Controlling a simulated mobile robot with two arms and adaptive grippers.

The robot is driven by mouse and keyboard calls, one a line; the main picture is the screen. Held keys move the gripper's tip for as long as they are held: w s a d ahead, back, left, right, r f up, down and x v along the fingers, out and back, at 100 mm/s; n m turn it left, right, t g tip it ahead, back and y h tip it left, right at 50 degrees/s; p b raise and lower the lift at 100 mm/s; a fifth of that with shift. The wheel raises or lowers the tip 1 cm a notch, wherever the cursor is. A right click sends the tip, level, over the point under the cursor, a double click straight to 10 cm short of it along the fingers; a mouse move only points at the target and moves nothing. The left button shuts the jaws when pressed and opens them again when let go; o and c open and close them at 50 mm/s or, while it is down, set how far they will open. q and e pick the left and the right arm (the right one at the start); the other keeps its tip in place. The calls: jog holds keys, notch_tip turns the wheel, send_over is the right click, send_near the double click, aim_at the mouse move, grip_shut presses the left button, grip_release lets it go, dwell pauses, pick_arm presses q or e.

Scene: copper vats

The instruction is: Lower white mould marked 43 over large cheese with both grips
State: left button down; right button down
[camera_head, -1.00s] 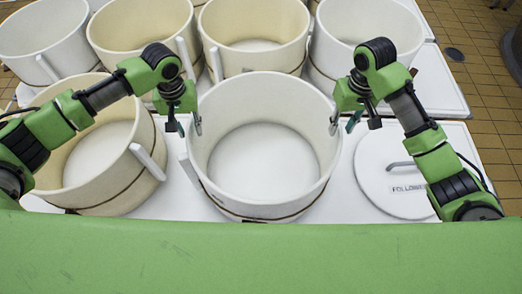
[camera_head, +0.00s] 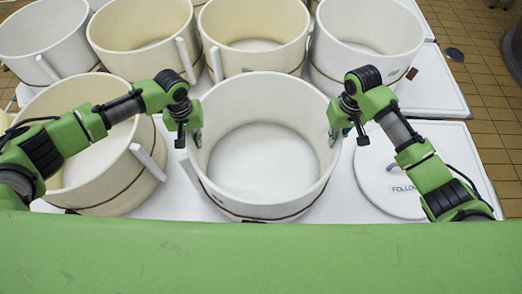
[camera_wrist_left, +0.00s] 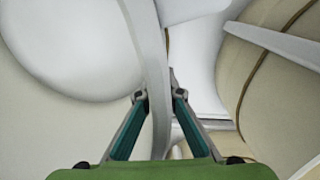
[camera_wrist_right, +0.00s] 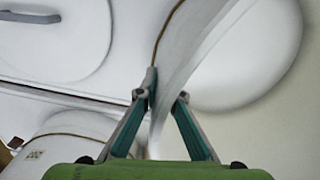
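The large white mould (camera_head: 262,206) stands in the middle of the head view, round and open at the top, with a pale round surface (camera_head: 260,160) inside. I cannot read a 43 on it, and I cannot tell whether that surface is a cheese. My left gripper (camera_head: 193,137) is at its left rim, with its fingers (camera_wrist_left: 160,96) either side of the wall and closed on it. The mould looks level.
A cream mould (camera_head: 120,200) stands close on the left, and several more moulds (camera_head: 255,40) stand in a row behind. A round white lid marked FOLLOWER (camera_head: 385,185) lies on the white surface at the right. Tiled floor (camera_head: 490,120) shows at the far right.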

aim_at(191, 132)
pick_arm(q)
jog(key=shift+w+r, duration=0.15)
jog(key=shift+r, duration=0.05)
pick_arm(e)
jog(key=shift+w+r, duration=0.15)
jog(key=shift+r, duration=0.1)
